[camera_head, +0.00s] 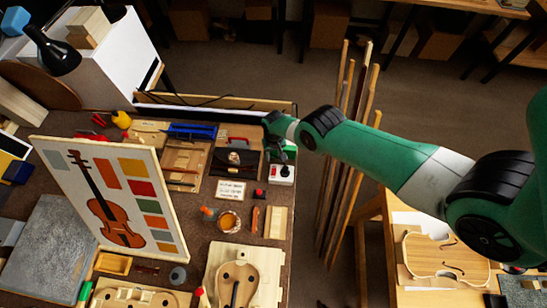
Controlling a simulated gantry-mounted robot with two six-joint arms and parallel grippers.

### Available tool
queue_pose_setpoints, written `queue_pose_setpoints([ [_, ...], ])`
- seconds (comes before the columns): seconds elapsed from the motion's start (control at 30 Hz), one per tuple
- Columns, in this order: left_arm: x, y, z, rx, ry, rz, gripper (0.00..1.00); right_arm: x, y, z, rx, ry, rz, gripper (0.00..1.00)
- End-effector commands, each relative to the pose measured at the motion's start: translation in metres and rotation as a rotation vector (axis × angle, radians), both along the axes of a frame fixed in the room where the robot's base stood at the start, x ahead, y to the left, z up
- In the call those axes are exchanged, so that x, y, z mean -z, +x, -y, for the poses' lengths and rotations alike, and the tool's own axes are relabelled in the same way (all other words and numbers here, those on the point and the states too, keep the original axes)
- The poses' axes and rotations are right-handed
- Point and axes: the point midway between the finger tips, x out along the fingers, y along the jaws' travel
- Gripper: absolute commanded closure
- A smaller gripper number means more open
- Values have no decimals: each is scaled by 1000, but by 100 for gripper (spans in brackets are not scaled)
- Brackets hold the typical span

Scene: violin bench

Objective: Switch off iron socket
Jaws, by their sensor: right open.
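A small white socket box (281,178) with a red switch (285,170) on top lies near the right edge of the bench. The position of the switch is too small to tell. My right arm, green and black, reaches in from the right. Its dark gripper (280,156) is open and empty, just above and behind the socket box, partly in front of its far end. I cannot tell whether it touches the box. My left gripper is not in view.
A white printed card (230,191) and a small red-topped item (259,193) lie near the socket. A jar of amber liquid (229,221) stands closer. A panel with a violin picture (117,198) stands at left. Wooden poles (345,165) stand right of the bench.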

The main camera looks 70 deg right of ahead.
Motion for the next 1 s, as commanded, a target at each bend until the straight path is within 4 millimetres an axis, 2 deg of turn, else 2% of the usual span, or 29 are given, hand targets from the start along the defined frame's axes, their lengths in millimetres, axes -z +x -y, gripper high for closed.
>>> queue_pose_setpoints([
  [0.5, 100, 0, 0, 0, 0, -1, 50, 100, 0, 0, -2, -1, 1, 54],
  [0.67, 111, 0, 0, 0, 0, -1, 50, 112, 1, 0, -2, -1, 2, 54],
  [0.93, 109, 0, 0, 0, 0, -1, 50, 110, 1, 0, -2, -1, 1, 54],
  [1.0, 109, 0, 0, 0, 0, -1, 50, 110, 1, 0, -2, -1, 1, 65],
])
